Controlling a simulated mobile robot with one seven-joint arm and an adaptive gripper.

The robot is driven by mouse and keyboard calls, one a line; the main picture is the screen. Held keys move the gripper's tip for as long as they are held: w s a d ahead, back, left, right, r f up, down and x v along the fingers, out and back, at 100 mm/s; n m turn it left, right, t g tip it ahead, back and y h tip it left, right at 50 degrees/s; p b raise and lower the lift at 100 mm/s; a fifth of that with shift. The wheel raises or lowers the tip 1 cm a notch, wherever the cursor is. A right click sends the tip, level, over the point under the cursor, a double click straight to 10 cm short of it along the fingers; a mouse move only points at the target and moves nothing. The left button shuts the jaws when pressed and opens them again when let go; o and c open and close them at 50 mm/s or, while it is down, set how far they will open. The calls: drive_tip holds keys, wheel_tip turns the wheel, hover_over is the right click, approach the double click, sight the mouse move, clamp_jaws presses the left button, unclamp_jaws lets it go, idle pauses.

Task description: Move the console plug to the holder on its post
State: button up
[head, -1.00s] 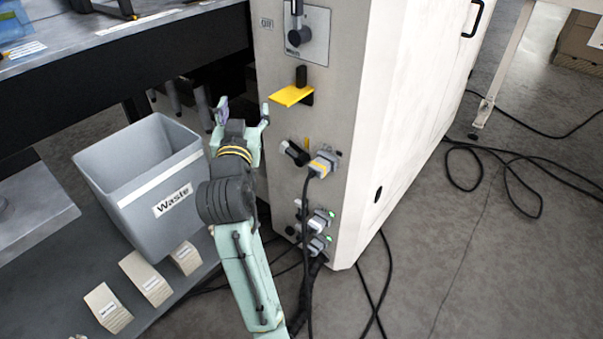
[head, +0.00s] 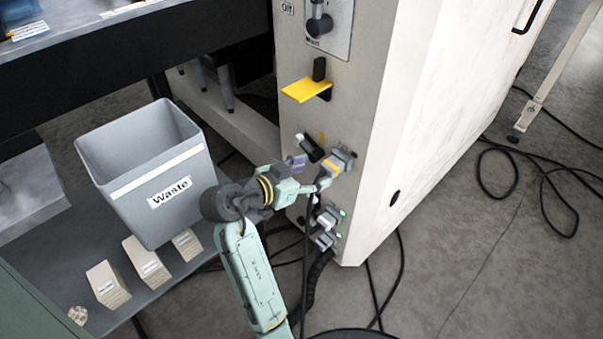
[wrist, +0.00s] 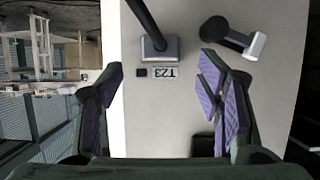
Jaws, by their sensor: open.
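The console plug (head: 341,160) is a grey block with a yellow stripe, seated in the pale cabinet's side, with a black cable hanging from it. In the wrist view the plug (wrist: 155,48) sits above a T23 label, between my fingers in the picture and beyond their tips. The holder post (head: 310,148) is a black stub with a pale end, just left of the plug. It also shows in the wrist view (wrist: 228,36), right of the plug. My gripper (head: 310,174) is open and empty, in front of the cabinet, close below and left of the plug.
A yellow shelf (head: 307,90) juts out above the holder. Lower plugs with green lights (head: 328,218) sit beneath. A grey waste bin (head: 150,175) and several card stacks (head: 147,258) stand left. Cables (head: 540,170) lie on the floor at right.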

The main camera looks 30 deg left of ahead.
sight(325, 169)
drive_tip(key=shift+p+x, duration=0.35)
drive_tip(key=shift+x, duration=2.8)
drive_tip(key=shift+c, duration=0.6)
clamp_jaws()
drive_tip(key=shift+s+a, duration=0.1)
drive_tip(key=shift+s, duration=0.1)
drive_tip(key=shift+s+a, duration=0.3)
drive_tip(key=shift+s, duration=0.6)
drive_tip(key=shift+s+a, duration=0.35)
drive_tip(key=shift+s, duration=0.55)
drive_tip(key=shift+s+a, duration=0.3)
drive_tip(key=shift+s, duration=0.6)
